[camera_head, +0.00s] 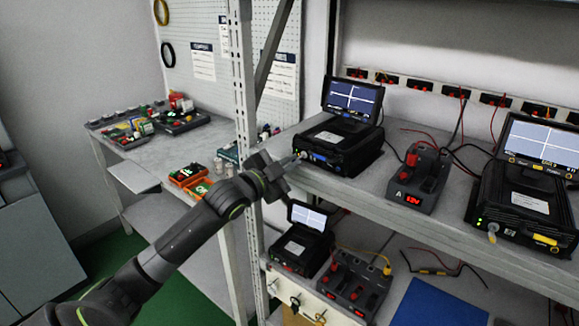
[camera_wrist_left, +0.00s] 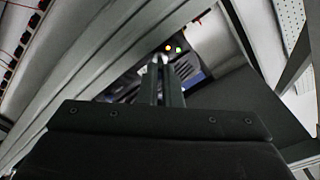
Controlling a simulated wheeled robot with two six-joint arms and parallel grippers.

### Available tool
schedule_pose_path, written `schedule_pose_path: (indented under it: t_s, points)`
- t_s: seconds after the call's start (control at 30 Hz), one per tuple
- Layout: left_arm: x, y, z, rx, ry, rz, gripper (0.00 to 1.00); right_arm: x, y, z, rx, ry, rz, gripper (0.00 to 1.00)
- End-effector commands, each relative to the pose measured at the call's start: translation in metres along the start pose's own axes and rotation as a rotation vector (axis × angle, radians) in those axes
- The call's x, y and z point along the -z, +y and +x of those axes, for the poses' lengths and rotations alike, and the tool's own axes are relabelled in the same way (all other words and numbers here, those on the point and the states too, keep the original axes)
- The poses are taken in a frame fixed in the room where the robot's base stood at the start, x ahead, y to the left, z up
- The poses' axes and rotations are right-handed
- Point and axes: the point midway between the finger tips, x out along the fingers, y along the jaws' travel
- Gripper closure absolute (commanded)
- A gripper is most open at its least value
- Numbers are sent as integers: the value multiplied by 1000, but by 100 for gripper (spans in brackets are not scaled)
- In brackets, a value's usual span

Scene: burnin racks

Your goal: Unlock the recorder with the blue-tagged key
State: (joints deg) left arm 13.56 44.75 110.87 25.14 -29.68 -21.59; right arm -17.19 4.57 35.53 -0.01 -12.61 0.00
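The black recorder (camera_head: 338,146) with a raised screen and a blue front label (camera_head: 320,158) stands at the left of the upper shelf. My left gripper (camera_head: 296,161) is at the left end of its front, by the lock. In the left wrist view my fingers (camera_wrist_left: 160,80) are nearly together, with a pale metal piece, apparently the key (camera_wrist_left: 160,60), at their tips. The blue tag is not visible. How far the key is in the lock is hidden. A yellow and a green light show just beyond the tips. My right gripper is not in view.
A second recorder (camera_head: 527,203) with a yellow label stands at the right. A supply unit (camera_head: 420,178) with a red display sits between them. A steel post (camera_head: 243,90) rises left of the gripper. A smaller recorder (camera_head: 302,240) stands on the lower shelf.

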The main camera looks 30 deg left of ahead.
Motion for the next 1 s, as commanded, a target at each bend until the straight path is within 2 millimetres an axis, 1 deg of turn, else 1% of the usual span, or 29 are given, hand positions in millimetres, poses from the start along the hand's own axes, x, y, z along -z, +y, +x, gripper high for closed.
schedule_pose_path:
  t_s: [0.57,0.6,0.63,0.9,1.0]
  points:
    - [-1,0,0,-1,-2,28,100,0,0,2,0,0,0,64]
    - [-1,0,0,-1,-2,28,90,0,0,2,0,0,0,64]
    - [-1,0,0,-1,-2,28,86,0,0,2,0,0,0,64]
    - [0,0,0,-1,-1,27,86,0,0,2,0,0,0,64]
    - [-1,0,-4,0,-1,29,86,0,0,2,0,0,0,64]
